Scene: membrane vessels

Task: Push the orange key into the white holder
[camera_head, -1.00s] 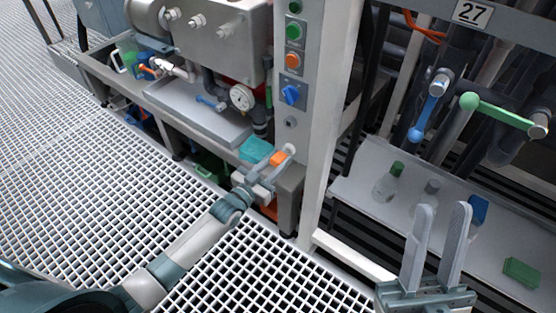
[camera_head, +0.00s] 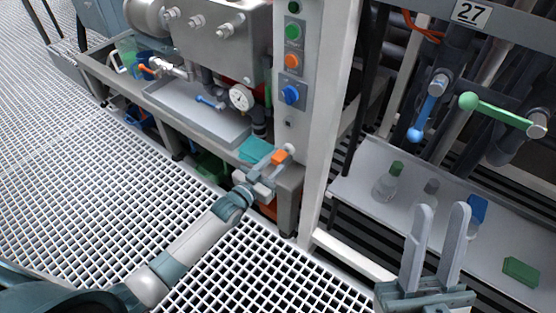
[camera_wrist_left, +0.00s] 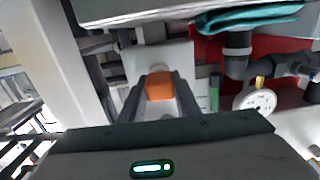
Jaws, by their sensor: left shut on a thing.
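The orange key (camera_head: 279,156) is a small block near the foot of the grey-white post. My left gripper (camera_head: 276,160) is shut on it. In the left wrist view the orange key (camera_wrist_left: 160,87) sits between the two dark fingers. A small white round piece (camera_head: 290,148), seemingly the white holder, lies just beyond the key; I cannot tell whether they touch. In the left wrist view a pale plate (camera_wrist_left: 170,55) shows behind the key. My right gripper (camera_head: 438,215) is open and empty at the lower right.
A teal cloth (camera_head: 254,149) lies on the bench edge left of the left gripper. A pressure gauge (camera_head: 241,97) stands behind it. The post (camera_head: 322,130) with buttons rises to the right. A shelf (camera_head: 355,197) with bottles lies further right.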

